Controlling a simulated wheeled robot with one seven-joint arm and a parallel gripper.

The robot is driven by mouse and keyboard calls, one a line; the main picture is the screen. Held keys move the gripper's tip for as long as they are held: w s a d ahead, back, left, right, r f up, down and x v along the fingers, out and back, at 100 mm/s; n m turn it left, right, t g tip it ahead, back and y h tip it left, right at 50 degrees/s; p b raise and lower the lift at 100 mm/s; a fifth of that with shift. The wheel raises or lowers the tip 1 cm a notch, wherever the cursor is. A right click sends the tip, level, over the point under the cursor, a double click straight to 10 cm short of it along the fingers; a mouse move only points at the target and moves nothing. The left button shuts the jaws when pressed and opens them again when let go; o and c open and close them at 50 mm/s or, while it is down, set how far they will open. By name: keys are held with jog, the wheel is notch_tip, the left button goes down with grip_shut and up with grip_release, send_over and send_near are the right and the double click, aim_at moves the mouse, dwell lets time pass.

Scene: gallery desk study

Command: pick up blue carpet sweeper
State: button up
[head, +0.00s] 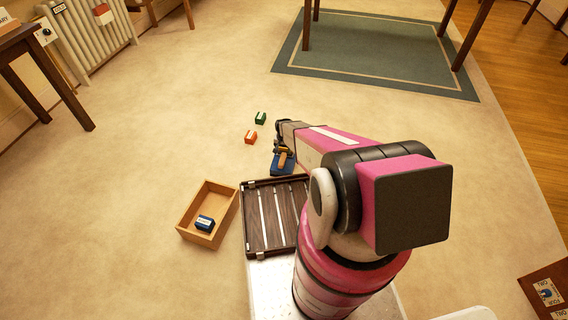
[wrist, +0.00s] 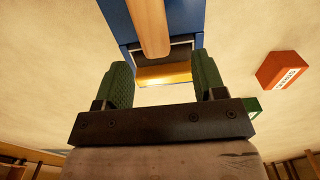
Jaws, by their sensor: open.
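The blue carpet sweeper (head: 282,169) lies on the carpet just beyond the dark slatted rack, partly hidden by my arm in the head view. In the wrist view its blue body (wrist: 189,18) fills the top middle, with a round wooden handle running along it and a gold-coloured part at the near end. My gripper (wrist: 165,82) is open, its two green-padded fingers on either side of the gold-coloured part. Whether the fingers touch it I cannot tell. In the head view my gripper (head: 281,138) is small and partly hidden by the arm.
An orange-red block (head: 251,137) and a green block (head: 261,118) lie on the carpet near the sweeper. A wooden box (head: 228,213) holding a blue block (head: 205,223) stands left of the slatted rack (head: 251,222). Open carpet lies to the left.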

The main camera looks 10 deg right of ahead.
aim_at(284, 153)
jog(key=f, duration=0.5)
jog(key=shift+w+d+f, duration=0.15)
jog(key=shift+d+f, duration=0.15)
jog(key=shift+f, duration=0.05)
jog(key=shift+r, duration=0.1)
grip_shut()
